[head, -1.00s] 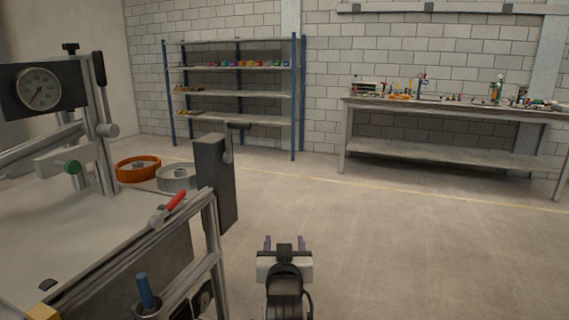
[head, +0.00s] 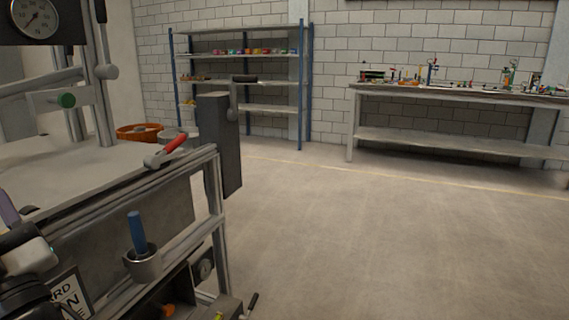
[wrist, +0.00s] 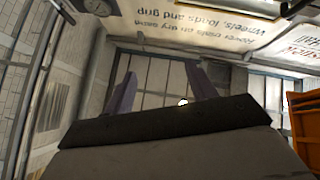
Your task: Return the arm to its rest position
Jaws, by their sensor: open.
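My gripper (wrist: 163,78) shows in the wrist view with two purple-grey fingers standing apart and nothing between them. In the head view, part of my arm's end with one purple finger (head: 8,210) shows at the lower left edge; the rest is cut off by the frame. It appears in front of the sandbed rig's side (head: 130,240). Whether it touches the rig cannot be told.
The rig carries a red-handled lever (head: 168,149), a blue-handled tool in a cup (head: 137,232), a dark post with a crank (head: 218,145) and a dial gauge (head: 35,17). Shelving (head: 240,85) and a workbench (head: 450,95) stand at the wall. Open floor (head: 370,240) lies to the right.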

